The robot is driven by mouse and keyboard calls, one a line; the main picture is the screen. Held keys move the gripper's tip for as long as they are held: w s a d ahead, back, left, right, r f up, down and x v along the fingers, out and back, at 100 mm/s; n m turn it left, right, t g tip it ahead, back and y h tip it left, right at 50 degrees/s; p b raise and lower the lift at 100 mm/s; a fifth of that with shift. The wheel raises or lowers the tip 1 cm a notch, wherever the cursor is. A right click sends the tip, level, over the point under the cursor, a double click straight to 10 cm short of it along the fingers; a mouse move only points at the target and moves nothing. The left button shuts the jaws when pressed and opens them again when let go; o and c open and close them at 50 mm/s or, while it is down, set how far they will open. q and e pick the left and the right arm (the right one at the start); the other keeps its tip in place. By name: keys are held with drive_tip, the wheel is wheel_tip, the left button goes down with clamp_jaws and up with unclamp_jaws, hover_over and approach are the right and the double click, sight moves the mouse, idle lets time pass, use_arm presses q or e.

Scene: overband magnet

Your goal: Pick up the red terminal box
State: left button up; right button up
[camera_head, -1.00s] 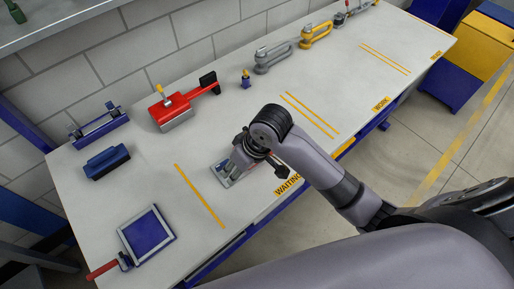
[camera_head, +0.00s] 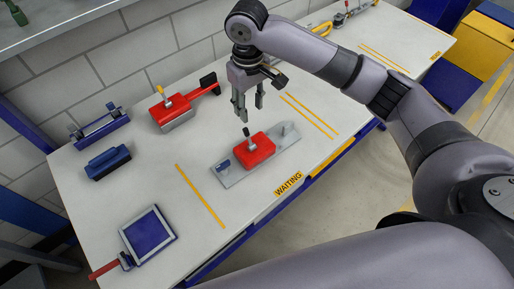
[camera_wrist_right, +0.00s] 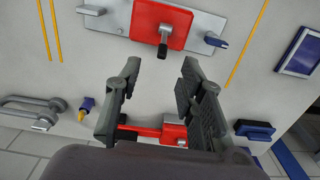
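A red box (camera_head: 256,152) with a black knob on top sits on a light metal plate (camera_head: 233,178) on the table, by the WAITING label. The red box also shows at the top of the right wrist view (camera_wrist_right: 172,22), with the plate (camera_wrist_right: 112,20) around it. My right gripper (camera_head: 251,110) is open and empty, pointing down, above and behind the box in the head view. Its two fingers are spread in the right wrist view (camera_wrist_right: 161,68), apart from the box. My left gripper is not in view.
A second red device (camera_head: 174,114) with a yellow-tipped lever stands near the wall. A blue block (camera_head: 107,162), a blue-topped tablet-like panel (camera_head: 147,232) and a small blue knob piece (camera_wrist_right: 86,104) are also on the table. Table space left of the plate is clear.

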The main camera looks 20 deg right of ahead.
hover_over(249, 135)
drive_tip(key=f, duration=0.5)
drive_tip(key=f+p, duration=0.1)
drive_tip(key=f, duration=0.1)
drive_tip(key=shift+d+f, duration=0.2)
drive_tip(key=shift+d, duration=0.1)
drive_tip(key=f, duration=0.3)
drive_tip(key=f+p, duration=0.1)
drive_tip(key=shift+a+f, duration=0.3)
drive_tip(key=shift+a, duration=0.1)
drive_tip(key=shift+f, duration=0.5)
clamp_jaws()
drive_tip(key=shift+r, duration=0.1)
